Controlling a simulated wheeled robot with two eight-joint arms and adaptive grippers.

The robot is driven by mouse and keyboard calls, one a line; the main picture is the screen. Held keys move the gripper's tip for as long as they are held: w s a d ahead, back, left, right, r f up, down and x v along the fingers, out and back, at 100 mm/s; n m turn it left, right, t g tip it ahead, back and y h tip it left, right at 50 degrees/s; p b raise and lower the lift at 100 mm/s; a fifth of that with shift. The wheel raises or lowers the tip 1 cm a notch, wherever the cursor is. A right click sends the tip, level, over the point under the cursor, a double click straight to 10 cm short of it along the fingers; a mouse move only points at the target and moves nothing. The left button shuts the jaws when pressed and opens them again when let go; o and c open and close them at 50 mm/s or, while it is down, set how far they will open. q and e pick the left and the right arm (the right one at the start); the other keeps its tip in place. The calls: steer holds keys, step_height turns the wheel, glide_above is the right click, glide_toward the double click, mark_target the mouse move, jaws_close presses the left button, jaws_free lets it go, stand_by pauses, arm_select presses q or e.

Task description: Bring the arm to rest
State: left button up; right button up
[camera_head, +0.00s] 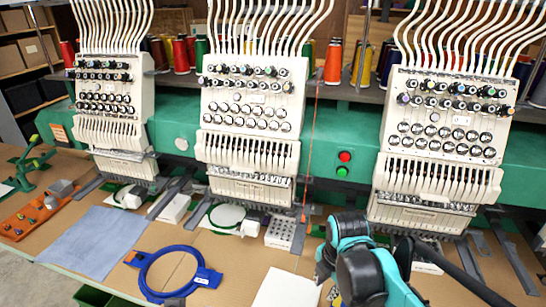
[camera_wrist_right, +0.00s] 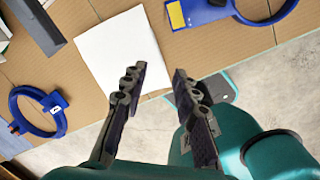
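My right gripper (camera_wrist_right: 157,80) is open in the right wrist view. Its two dark fingers stand apart with nothing between them. They hang above the table's front edge, over the near side of a white sheet (camera_wrist_right: 120,48). In the head view my right arm is folded at the lower right, and its black and teal links hide the fingers. The white sheet (camera_head: 287,288) lies there just left of that arm. My left gripper cannot be made out in either view.
Three embroidery heads (camera_head: 252,110) stand along the back, with thread cones (camera_head: 333,62) behind. A blue hoop (camera_head: 172,272) and grey-blue cloth (camera_head: 92,241) lie on the table to the left. Another blue hoop (camera_wrist_right: 268,10) lies right of the sheet. Floor (camera_wrist_right: 270,90) shows in front.

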steer(key=s+d+m+t, duration=0.1)
steer(key=s+m+t, duration=0.1)
steer(key=m, duration=1)
steer(key=s+d+m+t, duration=0.2)
steer(key=s+m, duration=0.3)
steer(key=m, duration=0.7)
steer(key=shift+d+r+m+t, duration=0.15)
steer(key=shift+r+m+t, duration=0.2)
steer(key=shift+t, duration=0.45)
